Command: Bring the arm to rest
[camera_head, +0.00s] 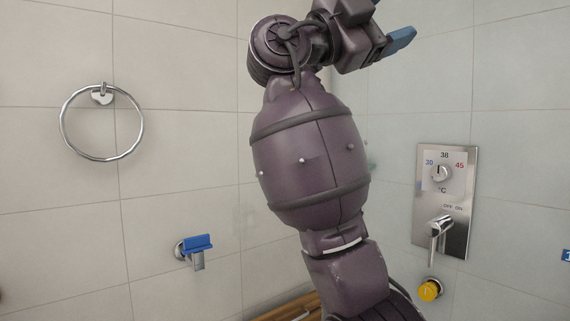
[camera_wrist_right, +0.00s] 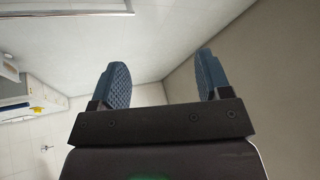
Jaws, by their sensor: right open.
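My right arm rises through the middle of the head view. Its gripper (camera_head: 390,43) is at the top edge, raised high, with a blue finger pointing right and part of it cut off by the frame. In the right wrist view the right gripper (camera_wrist_right: 162,84) shows two blue padded fingers held wide apart, with nothing between them. It points toward a corner of plain walls and touches nothing that I can see. My left gripper is not in either view.
A towel ring (camera_head: 66,128) hangs on the tiled wall at left. A blue-handled tap (camera_head: 197,243) sits lower. A shower control panel (camera_head: 455,180) with a dial and lever is at right, above a yellow knob (camera_head: 430,291). A wooden surface (camera_head: 290,309) lies low behind my arm.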

